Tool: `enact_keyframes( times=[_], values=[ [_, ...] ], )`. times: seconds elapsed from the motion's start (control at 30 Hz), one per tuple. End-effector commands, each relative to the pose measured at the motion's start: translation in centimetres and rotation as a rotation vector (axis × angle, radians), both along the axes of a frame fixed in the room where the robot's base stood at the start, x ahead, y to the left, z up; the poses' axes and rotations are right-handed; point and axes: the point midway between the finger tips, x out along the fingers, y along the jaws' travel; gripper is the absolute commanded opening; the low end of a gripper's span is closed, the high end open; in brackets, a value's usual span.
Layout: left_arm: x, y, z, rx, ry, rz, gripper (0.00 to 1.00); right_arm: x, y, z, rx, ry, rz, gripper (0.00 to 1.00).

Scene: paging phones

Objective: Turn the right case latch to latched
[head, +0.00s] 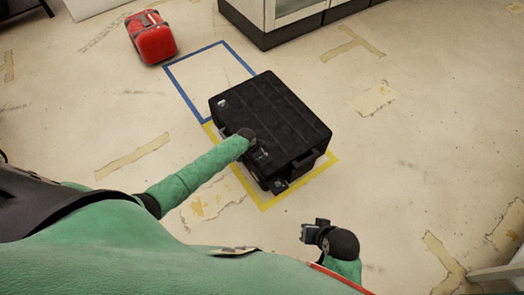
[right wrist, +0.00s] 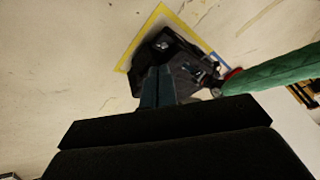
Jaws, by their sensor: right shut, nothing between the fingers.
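A black hard case (head: 270,110) lies flat on the floor inside a yellow outline, lid shut. My left arm reaches to the case's near side; its left gripper (head: 262,154) is dark against the case, and I cannot make out its fingers or any contact. A handle (head: 306,159) and a small dark fitting (head: 279,186) show on the near side; I cannot tell which way any latch is turned. My right gripper (head: 309,232) is shut and empty, apart from the case on its near right side. In the right wrist view its fingers (right wrist: 157,84) point toward the case (right wrist: 186,72).
A red bag (head: 152,40) stands at the upper left, beside an empty blue floor outline (head: 188,97). A grey cabinet (head: 290,22) is at the back. The floor right of the case is clear apart from worn tape. A pale object (head: 500,272) is at the lower right.

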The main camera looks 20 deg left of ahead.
Motion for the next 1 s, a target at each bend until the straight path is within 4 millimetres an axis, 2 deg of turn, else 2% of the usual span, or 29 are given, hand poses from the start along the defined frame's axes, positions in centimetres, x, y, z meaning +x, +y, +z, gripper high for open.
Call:
enact_keyframes(
  times=[0.03,0.13,0.43,0.97,1.0],
  values=[
    [-0.1,-0.1,0.4,0.0,0.001,0.028,0.0,-0.2,-0.2,2.1,-0.002,0.009,0.005,0.0],
    [-0.1,-0.1,0.3,-0.001,0.001,0.081,0.0,-0.7,-0.6,4.4,-0.011,0.032,0.012,0.0],
    [-0.1,-0.1,0.1,0.0,0.0,0.18,0.0,-1.2,-2.3,5.5,-0.052,0.072,0.001,0.0],
    [0.0,-0.1,0.0,0.0,-0.001,0.2,0.0,-1.3,-2.6,5.6,-0.06,0.079,0.0,0.0],
    [0.0,-0.1,0.0,0.0,-0.001,0.2,0.18,-1.3,-2.6,5.6,-0.06,0.079,0.0,0.0]
  ],
)
